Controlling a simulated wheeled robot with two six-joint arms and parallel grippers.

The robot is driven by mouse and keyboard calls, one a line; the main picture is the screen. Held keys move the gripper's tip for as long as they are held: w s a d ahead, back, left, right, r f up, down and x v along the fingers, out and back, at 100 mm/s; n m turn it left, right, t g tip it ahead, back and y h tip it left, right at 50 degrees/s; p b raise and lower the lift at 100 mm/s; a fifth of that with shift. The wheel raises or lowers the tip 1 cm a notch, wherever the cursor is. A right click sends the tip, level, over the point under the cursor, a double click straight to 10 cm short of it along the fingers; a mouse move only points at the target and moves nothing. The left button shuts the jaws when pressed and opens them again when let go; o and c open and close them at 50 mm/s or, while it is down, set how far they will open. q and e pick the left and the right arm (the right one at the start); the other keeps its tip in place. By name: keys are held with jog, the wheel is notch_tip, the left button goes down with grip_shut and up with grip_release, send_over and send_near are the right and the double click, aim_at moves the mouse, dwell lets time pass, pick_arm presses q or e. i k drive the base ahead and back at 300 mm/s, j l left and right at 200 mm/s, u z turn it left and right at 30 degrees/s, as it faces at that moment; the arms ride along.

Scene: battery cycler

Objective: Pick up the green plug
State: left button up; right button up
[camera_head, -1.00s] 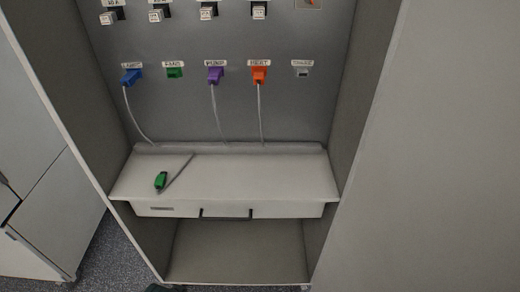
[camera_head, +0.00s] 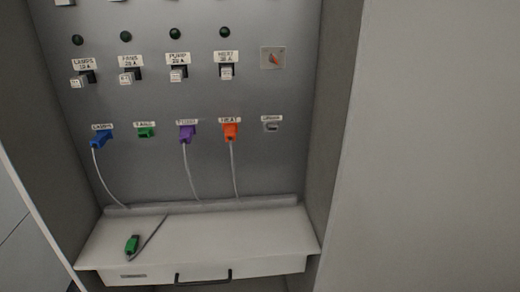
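The green plug (camera_head: 132,245) lies on the left part of the white shelf (camera_head: 225,243), near its front edge. A grey cable (camera_head: 150,235) lies beside it and runs back and to the right on the shelf. A green socket (camera_head: 146,132) is on the grey panel above, under a small label, with no plug or cable seen at it. Neither of my grippers is in view.
Blue (camera_head: 101,137), purple (camera_head: 187,134) and orange (camera_head: 231,132) plugs sit in the panel with cables hanging to the shelf. Switches (camera_head: 178,72) are above them. A drawer with a dark handle (camera_head: 204,278) is under the shelf. Cabinet walls flank it. The shelf's right side is clear.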

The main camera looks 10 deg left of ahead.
aim_at(131, 248)
jog(key=u, duration=1.25)
